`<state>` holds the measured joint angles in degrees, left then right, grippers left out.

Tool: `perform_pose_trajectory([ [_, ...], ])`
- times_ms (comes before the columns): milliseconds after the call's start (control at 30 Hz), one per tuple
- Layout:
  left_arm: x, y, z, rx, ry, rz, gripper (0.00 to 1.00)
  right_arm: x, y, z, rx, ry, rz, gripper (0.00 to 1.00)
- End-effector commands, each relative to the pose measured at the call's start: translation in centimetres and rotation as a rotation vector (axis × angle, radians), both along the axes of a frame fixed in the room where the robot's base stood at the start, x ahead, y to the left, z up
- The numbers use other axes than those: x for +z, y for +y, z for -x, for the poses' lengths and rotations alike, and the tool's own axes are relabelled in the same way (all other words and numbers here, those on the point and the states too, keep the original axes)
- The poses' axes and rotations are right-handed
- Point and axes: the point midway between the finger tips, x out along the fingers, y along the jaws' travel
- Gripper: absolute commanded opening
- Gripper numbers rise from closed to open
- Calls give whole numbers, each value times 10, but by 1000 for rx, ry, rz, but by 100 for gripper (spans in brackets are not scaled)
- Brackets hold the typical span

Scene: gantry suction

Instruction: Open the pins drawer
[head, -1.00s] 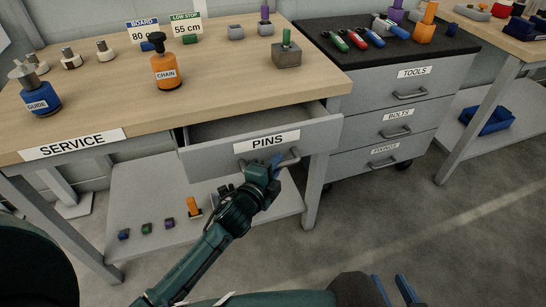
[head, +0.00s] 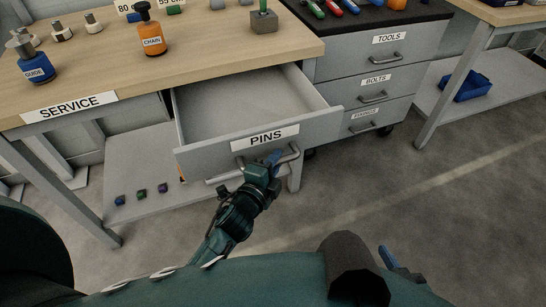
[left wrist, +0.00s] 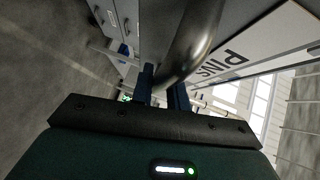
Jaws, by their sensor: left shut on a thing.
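The pins drawer (head: 205,160), grey with a white "PINS" label, stands well out from under the service bench in the head view. Its visible inside is empty. Its metal bar handle (head: 294,153) is on the front below the label. My left gripper (head: 274,159) is shut on this handle. In the left wrist view the handle (left wrist: 192,40) runs between the blue fingers (left wrist: 164,90), with part of the label beside it. My right gripper (head: 390,259) shows only a blue finger at the bottom right, away from the drawer; its opening is unclear.
The wooden service bench (head: 200,65) carries an orange chain bottle (head: 150,35), a blue guide bottle (head: 36,68) and a grey block (head: 264,20). A lower shelf (head: 125,150) holds small coloured pieces. A tool cabinet (head: 370,85) stands to the right. Open floor (head: 400,200) lies in front.

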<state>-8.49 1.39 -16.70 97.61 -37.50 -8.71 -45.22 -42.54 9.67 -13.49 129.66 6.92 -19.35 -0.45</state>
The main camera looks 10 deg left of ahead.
Motion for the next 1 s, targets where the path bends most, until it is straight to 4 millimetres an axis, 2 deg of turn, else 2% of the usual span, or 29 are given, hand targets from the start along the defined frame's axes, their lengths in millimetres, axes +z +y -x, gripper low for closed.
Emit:
perform_pose_trajectory([
  [300,-1,1,1,2,1,-1,0,0,0,0,0,0,0,36],
  [333,-1,1,1,2,1,-1,17,0,0,0,0,0,0,36],
  [600,0,0,1,1,1,0,38,1,-1,0,-2,-1,1,36],
  [1000,2,3,-1,0,0,-1,38,4,-2,0,-3,1,1,36],
])
